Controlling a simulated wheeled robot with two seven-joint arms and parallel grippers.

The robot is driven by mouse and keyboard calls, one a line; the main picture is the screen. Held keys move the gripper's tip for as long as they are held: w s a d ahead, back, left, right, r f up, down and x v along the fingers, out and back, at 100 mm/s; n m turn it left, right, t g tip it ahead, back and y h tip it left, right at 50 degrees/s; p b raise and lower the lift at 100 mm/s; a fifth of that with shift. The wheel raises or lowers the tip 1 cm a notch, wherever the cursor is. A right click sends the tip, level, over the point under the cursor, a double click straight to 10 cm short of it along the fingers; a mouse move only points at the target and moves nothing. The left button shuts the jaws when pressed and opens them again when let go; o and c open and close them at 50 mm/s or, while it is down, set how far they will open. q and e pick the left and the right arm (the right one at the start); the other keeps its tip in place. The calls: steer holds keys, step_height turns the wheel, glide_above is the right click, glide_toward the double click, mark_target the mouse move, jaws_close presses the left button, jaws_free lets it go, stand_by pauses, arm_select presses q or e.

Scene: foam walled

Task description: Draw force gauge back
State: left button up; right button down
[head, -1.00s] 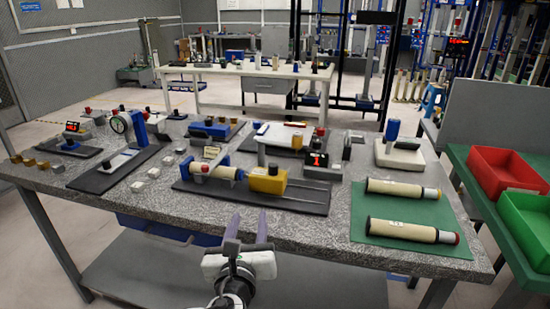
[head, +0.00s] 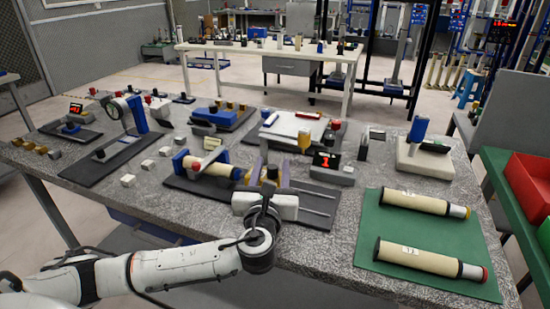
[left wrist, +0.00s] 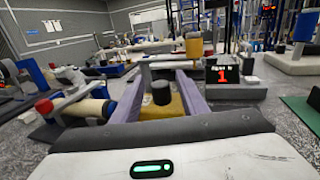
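The force gauge seems to be the yellow block with a black knob on a dark railed base. In the head view the knob (head: 271,173) shows between my left gripper's fingers (head: 271,162), but the block is mostly hidden. In the left wrist view the yellow block (left wrist: 163,108) and knob (left wrist: 161,92) sit between the two purple fingers (left wrist: 159,74). The fingers are apart, with gaps beside the knob; contact with the block is unclear. A cream cylinder (head: 213,169) lies in a blue holder to the left on the same base. My right gripper is not in view.
A display (head: 326,161) showing a red 1 stands behind the base's right end. A green mat (head: 375,235) with two cream cylinders lies right. Several fixtures crowd the left and back, including a dial gauge stand (head: 137,115). Bare rails (head: 312,203) extend right of my gripper.

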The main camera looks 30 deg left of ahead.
arm_select(q)
steer(key=shift+x, duration=2.05)
jaws_close()
